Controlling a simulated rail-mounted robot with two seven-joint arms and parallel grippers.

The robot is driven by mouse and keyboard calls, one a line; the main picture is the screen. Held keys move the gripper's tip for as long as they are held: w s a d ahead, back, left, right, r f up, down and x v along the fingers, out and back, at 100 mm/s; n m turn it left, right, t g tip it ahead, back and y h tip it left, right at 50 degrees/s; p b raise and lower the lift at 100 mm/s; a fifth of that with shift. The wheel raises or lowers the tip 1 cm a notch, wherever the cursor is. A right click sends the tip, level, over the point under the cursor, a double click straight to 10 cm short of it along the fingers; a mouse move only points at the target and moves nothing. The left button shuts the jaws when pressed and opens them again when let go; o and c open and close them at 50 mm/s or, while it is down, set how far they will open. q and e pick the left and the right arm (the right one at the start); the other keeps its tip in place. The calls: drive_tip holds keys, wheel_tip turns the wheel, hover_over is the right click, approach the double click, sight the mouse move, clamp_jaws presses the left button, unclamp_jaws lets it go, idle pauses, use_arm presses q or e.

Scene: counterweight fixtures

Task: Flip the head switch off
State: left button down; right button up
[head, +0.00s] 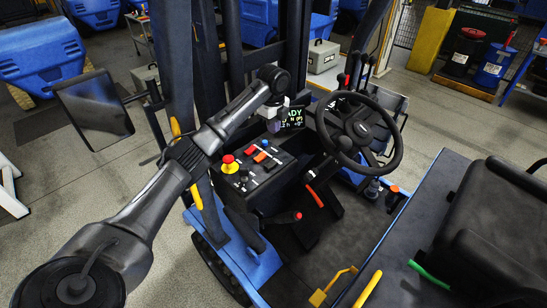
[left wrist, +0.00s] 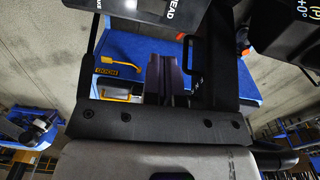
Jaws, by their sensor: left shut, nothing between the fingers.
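The forklift's dark control panel (head: 258,172) stands left of the steering wheel. It carries a red mushroom button (head: 228,159) on a yellow base, an orange rocker (head: 260,156), a blue control (head: 264,143) and small dark controls. I cannot tell which one is the head switch. In the left wrist view, a dark panel piece with a HEAD label (left wrist: 182,10) shows at the top edge; its switch is not clear there. My left gripper (head: 274,125) is over the panel's far edge, beside the display. Its fingers (left wrist: 166,76) are shut and empty. My right gripper is not in view.
A lit display (head: 293,117) is close to the left gripper, and the steering wheel (head: 358,130) is to its right. A mast upright stands behind the arm. A lever with a red tip (head: 297,215) and the seat (head: 500,215) are nearer. Open floor lies at left.

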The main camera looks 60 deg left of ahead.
sight(273, 162)
use_arm(q)
drive_tip(key=shift+m, duration=0.4)
drive_tip(key=shift+f, duration=0.1)
wheel_tip(273, 162, down, 13)
drive_tip(key=shift+r+p, duration=0.1)
drive_tip(key=shift+p, duration=1.05)
drive_tip(key=shift+f, duration=0.55)
